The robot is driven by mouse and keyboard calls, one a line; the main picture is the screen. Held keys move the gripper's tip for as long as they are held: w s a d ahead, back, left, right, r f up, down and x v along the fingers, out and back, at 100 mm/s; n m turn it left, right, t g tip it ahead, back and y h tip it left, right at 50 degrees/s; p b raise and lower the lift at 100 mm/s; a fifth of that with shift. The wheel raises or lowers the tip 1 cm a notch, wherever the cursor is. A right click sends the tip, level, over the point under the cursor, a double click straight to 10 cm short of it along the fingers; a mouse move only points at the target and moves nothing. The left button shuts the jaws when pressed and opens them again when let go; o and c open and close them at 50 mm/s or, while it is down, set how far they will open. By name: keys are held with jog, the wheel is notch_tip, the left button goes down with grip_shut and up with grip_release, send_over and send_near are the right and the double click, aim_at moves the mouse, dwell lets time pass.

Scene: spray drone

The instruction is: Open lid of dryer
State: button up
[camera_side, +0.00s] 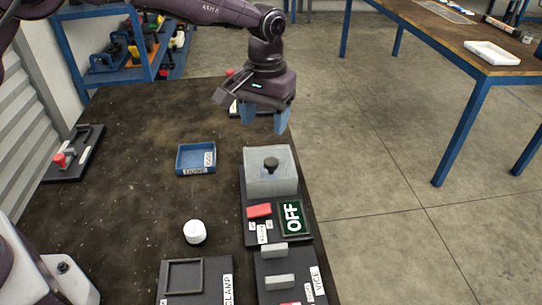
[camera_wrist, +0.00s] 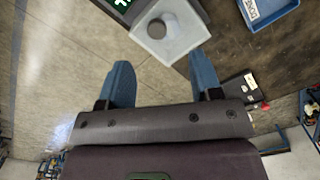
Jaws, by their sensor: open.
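The dryer (camera_side: 258,212) stands at the right edge of the dark table, with a green OFF display and a red piece on its front. Its pale translucent lid (camera_side: 282,184) is on top and carries a dark round knob (camera_side: 271,164). The lid (camera_wrist: 190,42) and knob (camera_wrist: 157,28) also show at the top of the wrist view. My gripper (camera_side: 268,122) has its blue fingers apart and empty. It hangs above and behind the lid in the side view, not touching it. In the wrist view my gripper (camera_wrist: 164,76) has the lid beyond its fingertips.
A blue tray (camera_side: 196,159) lies left of the dryer, and a white round object (camera_side: 195,232) stands in front of it. The clamp (camera_side: 205,280) and vice (camera_side: 285,282) fixtures fill the near edge. A red-handled fixture (camera_side: 70,155) sits far left. The table's middle is largely clear.

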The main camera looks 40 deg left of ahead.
aim_at(271, 161)
jog(key=shift+n, duration=0.8)
jog(key=f, duration=0.3)
jog(key=w+f, duration=0.1)
jog(key=f, duration=0.6)
jog(key=shift+w+d+f, duration=0.15)
jog(key=shift+w+f, duration=0.1)
jog(key=shift+f, duration=0.15)
